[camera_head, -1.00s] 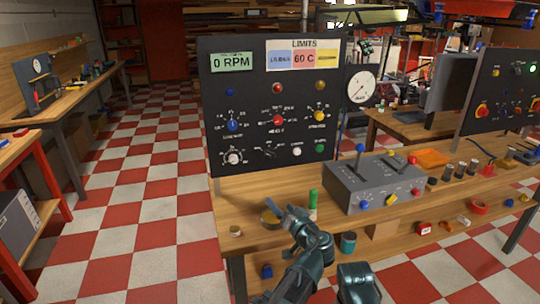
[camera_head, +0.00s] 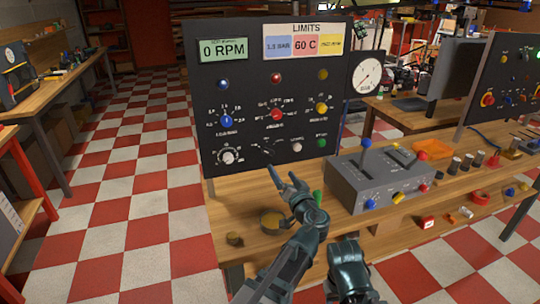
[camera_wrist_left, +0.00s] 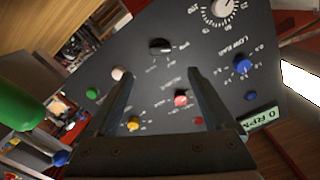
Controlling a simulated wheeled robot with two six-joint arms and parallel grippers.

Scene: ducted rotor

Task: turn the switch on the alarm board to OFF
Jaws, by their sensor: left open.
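A black upright board (camera_head: 250,95) with lamps, knobs and a 0 RPM display stands at the back of the bench. A black switch (camera_head: 262,148) sits low on it, between a white dial and a white button; it also shows in the left wrist view (camera_wrist_left: 160,46). Its lettering is too small to read. My left gripper (camera_head: 283,176) is open and empty, in front of and below the board's lower edge in the head view. In the left wrist view its fingertips (camera_wrist_left: 159,78) point at the board, with the switch beyond the gap.
A grey lever box (camera_head: 345,185) stands on the bench at right. A green cylinder (camera_head: 318,197) stands close beside my left gripper; a round brass-coloured piece (camera_head: 271,220) lies at its left. A second black panel (camera_head: 505,90) is at far right.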

